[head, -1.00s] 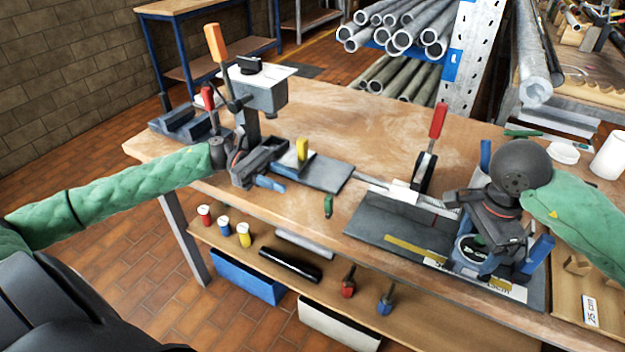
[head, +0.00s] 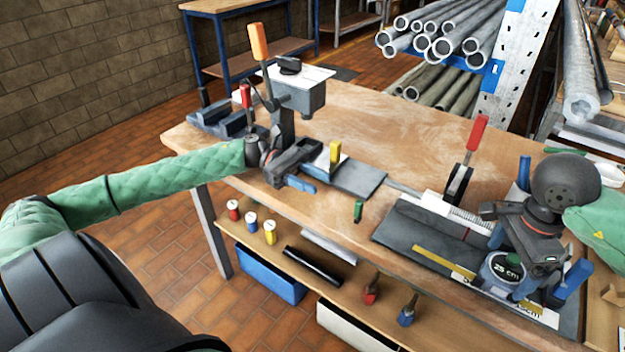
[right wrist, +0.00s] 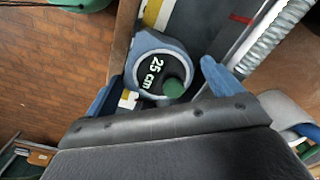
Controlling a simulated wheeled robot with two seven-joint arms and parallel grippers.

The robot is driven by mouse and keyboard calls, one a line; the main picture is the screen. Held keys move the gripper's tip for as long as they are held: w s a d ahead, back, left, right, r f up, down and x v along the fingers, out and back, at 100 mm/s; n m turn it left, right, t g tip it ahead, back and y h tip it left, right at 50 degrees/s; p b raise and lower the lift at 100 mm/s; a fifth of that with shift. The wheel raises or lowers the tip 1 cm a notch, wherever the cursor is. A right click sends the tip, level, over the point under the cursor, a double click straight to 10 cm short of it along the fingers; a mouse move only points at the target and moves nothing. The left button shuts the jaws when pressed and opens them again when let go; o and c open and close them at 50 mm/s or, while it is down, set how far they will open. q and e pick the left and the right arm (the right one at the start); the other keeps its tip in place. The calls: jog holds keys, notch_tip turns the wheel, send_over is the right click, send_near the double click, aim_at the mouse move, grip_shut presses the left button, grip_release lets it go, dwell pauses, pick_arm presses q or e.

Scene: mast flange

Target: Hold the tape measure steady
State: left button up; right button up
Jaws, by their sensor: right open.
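The tape measure (head: 505,268), a grey-blue round case with a dark "25 cm" face, sits at the front of the dark plate on the bench. It also shows in the right wrist view (right wrist: 150,66). My right gripper (head: 548,284) is open. In the right wrist view its blue fingers (right wrist: 160,88) stand apart on either side of the case's near part; no firm grip shows. My left gripper (head: 305,180) is by the yellow-handled clamp at the bench's left; one blue finger shows, and its opening is unclear.
A red-handled clamp (head: 470,155) stands behind the dark plate (head: 400,232), with a ribbed rod (head: 465,215) beside it. A dark post fixture (head: 285,110) stands at the left. The bench top (head: 390,130) is clear in the middle. Pipes (head: 450,40) lie on a rack behind.

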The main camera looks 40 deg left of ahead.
notch_tip(320, 180, up, 11)
dwell(0.4)
